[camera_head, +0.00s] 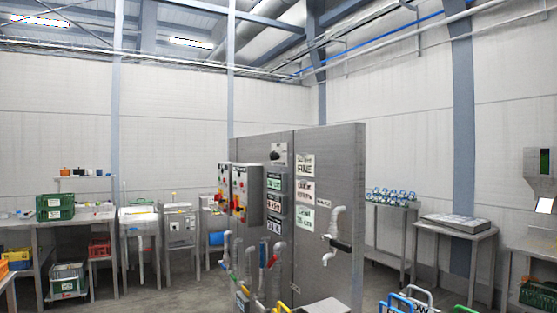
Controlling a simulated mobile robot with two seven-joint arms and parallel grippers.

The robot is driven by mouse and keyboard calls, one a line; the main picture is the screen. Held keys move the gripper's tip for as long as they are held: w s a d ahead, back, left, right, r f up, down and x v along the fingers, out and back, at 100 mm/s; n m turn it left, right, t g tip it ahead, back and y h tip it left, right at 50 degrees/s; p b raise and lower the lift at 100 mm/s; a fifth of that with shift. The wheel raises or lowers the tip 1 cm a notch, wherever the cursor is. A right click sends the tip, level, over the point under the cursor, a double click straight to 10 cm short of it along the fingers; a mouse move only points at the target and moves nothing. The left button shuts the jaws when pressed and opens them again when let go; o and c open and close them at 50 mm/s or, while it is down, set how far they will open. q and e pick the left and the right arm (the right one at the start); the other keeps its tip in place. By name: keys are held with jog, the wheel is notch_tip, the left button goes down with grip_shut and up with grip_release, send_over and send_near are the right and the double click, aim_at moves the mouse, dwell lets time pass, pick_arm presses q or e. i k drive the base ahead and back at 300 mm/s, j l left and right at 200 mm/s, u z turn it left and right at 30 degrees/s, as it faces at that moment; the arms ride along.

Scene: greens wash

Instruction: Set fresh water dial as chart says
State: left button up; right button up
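A grey panel wall (340,150) stands in the middle of the room. On its left face, a small plate carries a black dial knob (275,156) near the top; its setting is too small to read. Below it are label signs (275,183) with green, red and dark lettering. To the right is a column of white chart-like signs (305,166); the top one seems to read FINE, the rest is unclear. I cannot tell which of these is the fresh water dial. Neither of my grippers is in view.
Control boxes (246,190) with red and yellow switches project from the panel's left. Pipes and valves (330,235) stand out from it lower down. Coloured crate handles (405,300) are at the bottom right. Steel tables (458,226) line the right wall; benches with crates line the left.

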aim_at(274, 155)
jog(key=i+j+z, duration=0.1)
jog(key=z, duration=0.9)
jog(key=i+j+z, duration=0.15)
jog(key=j+z, duration=1.15)
jog(key=j, duration=1.1)
jog(key=k+j, duration=0.15)
jog(key=j, duration=0.3)
jog(key=j+z, duration=0.1)
jog(key=j, duration=0.3)
jog(key=k+j, duration=0.15)
jog(key=j, duration=0.25)
jog(key=k+j, duration=0.1)
jog(key=j, duration=0.35)
jog(key=k+j, duration=0.2)
jog(key=k, duration=0.15)
jog(key=i, duration=0.3)
jog(key=j+z, duration=0.05)
